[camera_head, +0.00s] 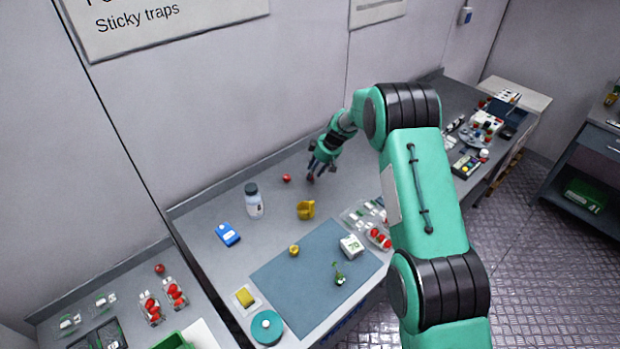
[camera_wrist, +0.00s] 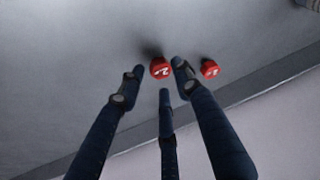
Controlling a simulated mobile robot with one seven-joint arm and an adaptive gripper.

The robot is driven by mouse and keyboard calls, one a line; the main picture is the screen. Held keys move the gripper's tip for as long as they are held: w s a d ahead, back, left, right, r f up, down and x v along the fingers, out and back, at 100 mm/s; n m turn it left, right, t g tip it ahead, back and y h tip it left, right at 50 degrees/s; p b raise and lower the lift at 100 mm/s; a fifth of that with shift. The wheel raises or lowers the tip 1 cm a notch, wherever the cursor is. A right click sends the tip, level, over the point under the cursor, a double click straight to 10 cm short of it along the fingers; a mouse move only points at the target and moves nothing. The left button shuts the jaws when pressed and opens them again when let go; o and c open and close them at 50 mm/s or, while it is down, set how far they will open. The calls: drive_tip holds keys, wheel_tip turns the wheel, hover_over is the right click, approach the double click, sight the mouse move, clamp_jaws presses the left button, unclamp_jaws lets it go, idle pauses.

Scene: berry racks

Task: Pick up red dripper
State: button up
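Two small red round pieces with white marks show in the wrist view, one red piece (camera_wrist: 159,68) between my fingertips' lines and another red piece (camera_wrist: 209,69) just right of the right finger. I take them for red drippers, but they are too small to be sure. In the head view one red piece (camera_head: 287,178) lies on the grey table left of my gripper (camera_head: 318,172); the other is not clearly seen there. My gripper is low over the table with its fingers spread, open and empty. In the wrist view my gripper (camera_wrist: 160,77) has the first red piece at its opening.
A white bottle (camera_head: 254,204), a yellow piece (camera_head: 306,210) and a blue box (camera_head: 228,235) stand nearby on the table. A blue-grey mat (camera_head: 285,279) with small items lies nearer. The wall rises behind the table.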

drive_tip(key=shift+x, duration=1.5)
drive_tip(key=c, duration=0.5)
